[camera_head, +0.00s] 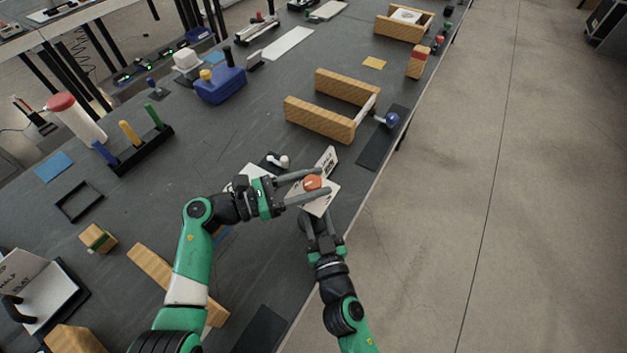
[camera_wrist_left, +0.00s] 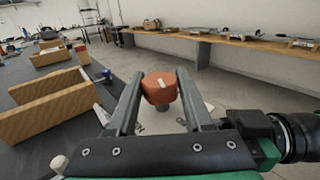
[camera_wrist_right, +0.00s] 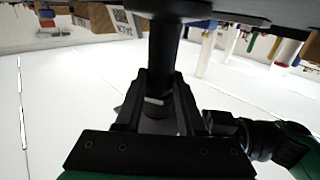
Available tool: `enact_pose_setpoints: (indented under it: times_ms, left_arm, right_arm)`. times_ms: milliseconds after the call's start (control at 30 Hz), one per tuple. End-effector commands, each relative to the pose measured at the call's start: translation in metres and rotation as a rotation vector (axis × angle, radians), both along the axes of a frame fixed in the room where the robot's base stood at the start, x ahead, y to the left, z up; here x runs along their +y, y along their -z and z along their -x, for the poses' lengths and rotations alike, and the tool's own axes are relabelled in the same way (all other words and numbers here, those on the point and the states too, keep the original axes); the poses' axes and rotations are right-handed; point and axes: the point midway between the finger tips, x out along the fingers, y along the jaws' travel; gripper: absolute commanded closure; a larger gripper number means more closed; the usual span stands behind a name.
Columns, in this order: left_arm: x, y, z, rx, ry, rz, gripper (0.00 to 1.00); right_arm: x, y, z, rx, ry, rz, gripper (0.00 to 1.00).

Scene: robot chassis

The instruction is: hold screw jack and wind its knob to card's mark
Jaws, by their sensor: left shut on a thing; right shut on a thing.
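The screw jack's orange knob (camera_head: 312,182) has a pale mark on top and sits over a white plate (camera_head: 322,204) near the table's front edge. My left gripper (camera_head: 309,185) has its fingers on either side of the knob and is shut on it; the left wrist view shows the knob (camera_wrist_left: 160,88) between the fingertips. My right gripper (camera_head: 318,220) comes from below and is shut on the jack's dark body (camera_wrist_right: 165,55), best seen in the right wrist view. A white card (camera_head: 329,158) with black print stands just behind the knob; its mark is too small to read.
Behind the jack stand two wooden blocks (camera_head: 318,120) with a rod and blue knob (camera_head: 392,119). A white lever on a dark base (camera_head: 279,160) is close to my left gripper. A wooden bar (camera_head: 150,265) lies beneath my left arm. Open floor lies to the right.

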Motion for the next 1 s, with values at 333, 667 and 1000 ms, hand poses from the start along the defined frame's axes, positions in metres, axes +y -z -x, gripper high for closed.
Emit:
enact_pose_setpoints:
  times_ms: [333, 667, 1000]
  left_arm:
    - [0.0, 0.002, 0.0, 0.004, -0.002, -0.002, 0.19]
    - [0.003, 0.001, 0.001, 0.002, -0.002, 0.0, 0.19]
    - [0.067, 0.001, 0.022, 0.002, -0.007, 0.0, 0.19]
  right_arm:
    - [-0.001, 0.001, 0.0, 0.003, 0.002, -0.001, 1.0]
    - [-0.001, 0.001, 0.0, 0.004, 0.002, -0.001, 1.0]
    - [-0.001, 0.001, 0.0, 0.004, 0.002, -0.001, 1.0]
